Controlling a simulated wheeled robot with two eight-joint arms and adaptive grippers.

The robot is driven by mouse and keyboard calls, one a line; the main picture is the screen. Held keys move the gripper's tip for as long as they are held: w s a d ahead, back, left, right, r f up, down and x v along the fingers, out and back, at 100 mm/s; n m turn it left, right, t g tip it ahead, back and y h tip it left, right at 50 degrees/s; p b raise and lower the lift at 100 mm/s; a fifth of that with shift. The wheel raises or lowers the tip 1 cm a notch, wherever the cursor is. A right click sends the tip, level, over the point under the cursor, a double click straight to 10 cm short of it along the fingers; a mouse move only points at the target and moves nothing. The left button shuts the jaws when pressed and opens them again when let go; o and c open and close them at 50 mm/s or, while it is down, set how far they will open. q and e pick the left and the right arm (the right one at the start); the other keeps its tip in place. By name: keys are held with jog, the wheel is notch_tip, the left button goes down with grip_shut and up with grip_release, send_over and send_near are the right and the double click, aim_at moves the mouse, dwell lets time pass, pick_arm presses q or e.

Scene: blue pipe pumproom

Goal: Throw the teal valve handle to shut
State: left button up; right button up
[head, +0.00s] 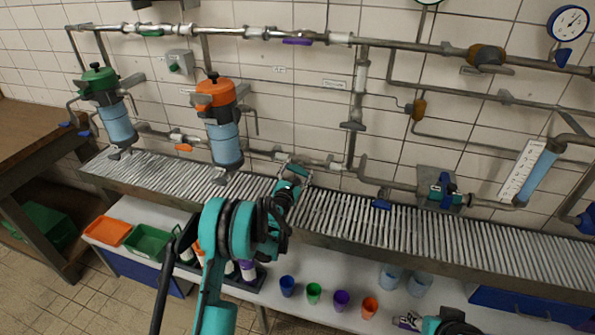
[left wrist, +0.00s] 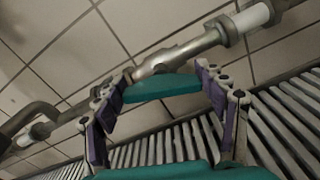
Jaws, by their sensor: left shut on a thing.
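The teal valve handle (left wrist: 160,88) shows in the left wrist view as a flat teal bar beside a metal valve body (left wrist: 178,55) on the pipe. It lies roughly along the pipe. My left gripper (left wrist: 168,100) has its purple-padded fingers at the two ends of the handle and is shut on it. In the head view my left gripper (head: 297,174) is at the lower pipe, just above the slatted ledge, and largely covers the handle there.
The slatted metal ledge (head: 345,214) runs below the pipes. Orange (head: 215,95) and green-topped (head: 97,75) filter housings stand left of the gripper. A blue-handled teal valve (head: 445,192) is to the right. Several cups stand on the lower shelf, with bins at left.

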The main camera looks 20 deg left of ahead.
pick_arm(q)
jog(key=m, duration=0.7)
jog(key=shift+d+f, duration=0.1)
jog(key=shift+d, duration=0.05)
jog(key=m, duration=0.4)
jog(key=shift+f+m, duration=0.15)
jog(key=shift+m, duration=1.65)
jog(key=o, duration=1.2)
jog(key=shift+c, duration=0.2)
jog(key=s, duration=1.2)
